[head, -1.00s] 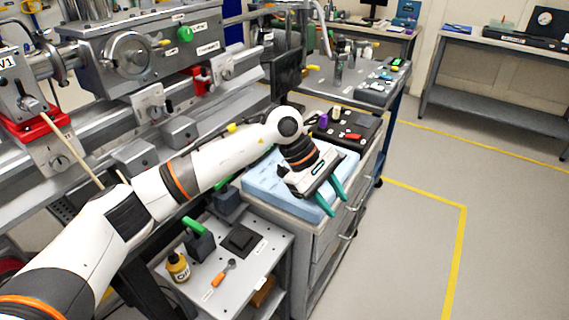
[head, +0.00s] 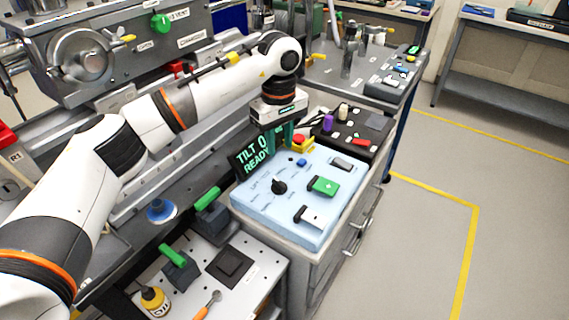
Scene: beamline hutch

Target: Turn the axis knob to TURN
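The axis knob (head: 279,186) is a small black knob on the left part of the light-blue control panel (head: 290,222), with small printed labels around it. Its pointer direction is too small to tell. A dark display (head: 252,153) at the panel's back left reads "TILT 0 READY" in green. My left gripper (head: 279,134) points down behind the panel's back edge, beyond the knob and apart from it. Its teal fingers look apart and empty, partly hidden near the display. My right gripper is not in view.
The panel also has a green switch (head: 323,186), a blue button (head: 301,162) and other switches. A red emergency button (head: 299,141) stands close to my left gripper. A black box (head: 352,133) lies behind the panel. Green-handled blocks (head: 180,267) sit on the lower shelf.

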